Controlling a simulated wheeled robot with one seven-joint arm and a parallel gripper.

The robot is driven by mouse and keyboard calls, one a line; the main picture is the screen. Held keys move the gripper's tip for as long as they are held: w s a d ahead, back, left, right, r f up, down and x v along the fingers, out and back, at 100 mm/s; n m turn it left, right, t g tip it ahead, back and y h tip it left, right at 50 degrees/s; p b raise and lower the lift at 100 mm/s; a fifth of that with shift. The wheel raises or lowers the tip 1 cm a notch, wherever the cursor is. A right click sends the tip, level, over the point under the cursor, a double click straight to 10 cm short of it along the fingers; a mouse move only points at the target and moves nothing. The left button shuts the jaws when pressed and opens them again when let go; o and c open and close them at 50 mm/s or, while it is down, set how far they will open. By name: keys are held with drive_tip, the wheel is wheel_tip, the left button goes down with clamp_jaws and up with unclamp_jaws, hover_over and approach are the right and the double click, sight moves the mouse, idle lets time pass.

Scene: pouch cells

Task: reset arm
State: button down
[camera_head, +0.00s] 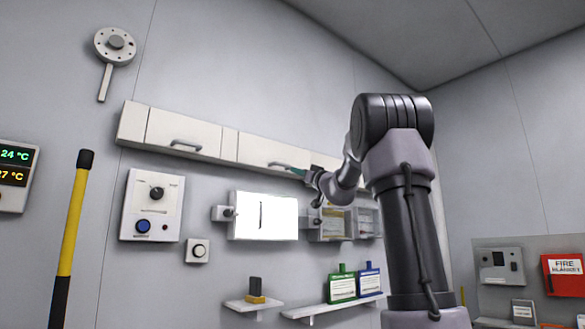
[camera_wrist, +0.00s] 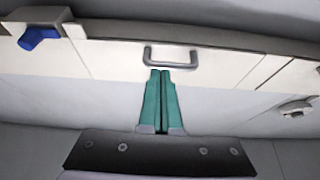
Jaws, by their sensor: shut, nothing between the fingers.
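My gripper (camera_wrist: 160,73) shows in the wrist view with its two green fingers together and nothing between them. The fingertips lie just below the grey handle (camera_wrist: 171,58) of a white wall cabinet door in that picture. Whether they touch the handle I cannot tell. In the head view my arm rises at the right and reaches left. My gripper (camera_head: 275,165) shows there small, in front of the long white wall cabinet (camera_head: 230,143). The cabinet doors look shut.
Below the cabinet are a bright white panel (camera_head: 265,216) and open compartments (camera_head: 333,224). A control box (camera_head: 152,205) and a yellow-black pole (camera_head: 72,230) are at the left.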

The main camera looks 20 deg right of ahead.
wheel_tip(320, 180, down, 8)
drive_tip(key=shift+w+r, duration=0.15)
drive_tip(key=shift+w, duration=0.25)
drive_tip(key=s+a+f+m+g+y, duration=0.1)
drive_tip(key=s+a+f+g+y, duration=0.1)
drive_tip(key=s+a+f+g, duration=0.6)
drive_tip(key=s+a+f+g+y, duration=0.1)
drive_tip(key=s+a+f+g, duration=0.3)
drive_tip(key=s+a, duration=0.7)
drive_tip(key=s+d+f+m+g+h, duration=0.1)
drive_tip(key=s+d+f+m+h, duration=0.2)
drive_tip(key=s+f, duration=0.6)
drive_tip(key=s+d+f+m+g+h, duration=0.1)
drive_tip(key=s+d+f+m+h, duration=0.2)
drive_tip(key=s+f, duration=0.5)
drive_tip(key=shift+s+d+f+m+g+h, duration=0.35)
drive_tip(key=shift+s+d+h, duration=0.2)
drive_tip(key=shift+s+h, duration=0.45)
